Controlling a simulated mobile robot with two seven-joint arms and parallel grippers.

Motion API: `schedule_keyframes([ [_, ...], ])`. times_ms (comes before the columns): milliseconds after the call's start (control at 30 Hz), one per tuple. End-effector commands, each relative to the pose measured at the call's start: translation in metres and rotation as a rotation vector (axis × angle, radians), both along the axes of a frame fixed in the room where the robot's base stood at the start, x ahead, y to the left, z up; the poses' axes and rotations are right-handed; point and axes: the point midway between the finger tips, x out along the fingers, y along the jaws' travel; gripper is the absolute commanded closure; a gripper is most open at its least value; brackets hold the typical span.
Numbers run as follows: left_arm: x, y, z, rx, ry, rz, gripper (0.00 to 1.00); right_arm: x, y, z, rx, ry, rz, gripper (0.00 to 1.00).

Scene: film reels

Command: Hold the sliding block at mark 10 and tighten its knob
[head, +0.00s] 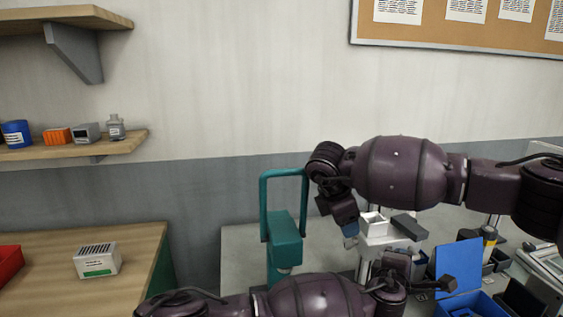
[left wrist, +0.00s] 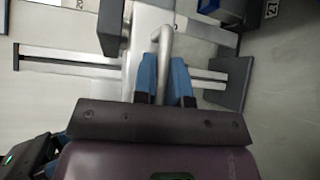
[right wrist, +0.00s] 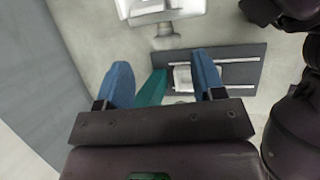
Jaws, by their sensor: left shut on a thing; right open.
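A pale block with a dark end (head: 408,227) stands on silver uprights in the head view; I take it to be the sliding block. In the left wrist view its dark part (left wrist: 110,28) is at the top, beside silver columns (left wrist: 70,57) running to a dark base (left wrist: 232,85). My left gripper (left wrist: 166,75) is shut on a bent grey bar (left wrist: 163,42), which seems to be the knob's handle. My right gripper (head: 350,236) is open beside the pale block's left side. Its blue fingers (right wrist: 160,82) hold nothing I can make out. Mark 10 is not legible.
A teal device with a loop handle (head: 284,235) stands left of my right gripper; a teal part (right wrist: 151,88) shows between its fingers. A dark plate with pale rails (right wrist: 245,62) lies beyond. A blue bin (head: 458,262) is at right. My forearms crowd the bench.

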Motion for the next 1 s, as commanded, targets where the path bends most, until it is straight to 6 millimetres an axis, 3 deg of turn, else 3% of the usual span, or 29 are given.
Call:
schedule_keyframes([
  [600,-0.002,-0.004,0.003,-0.006,-0.003,-0.009,1.00,0.007,-0.010,-0.027,0.000,0.000,-0.001,0.38],
  [1000,-0.003,-0.004,0.003,-0.006,-0.002,-0.011,1.00,0.009,-0.011,-0.028,-0.003,0.011,-0.001,0.38],
])
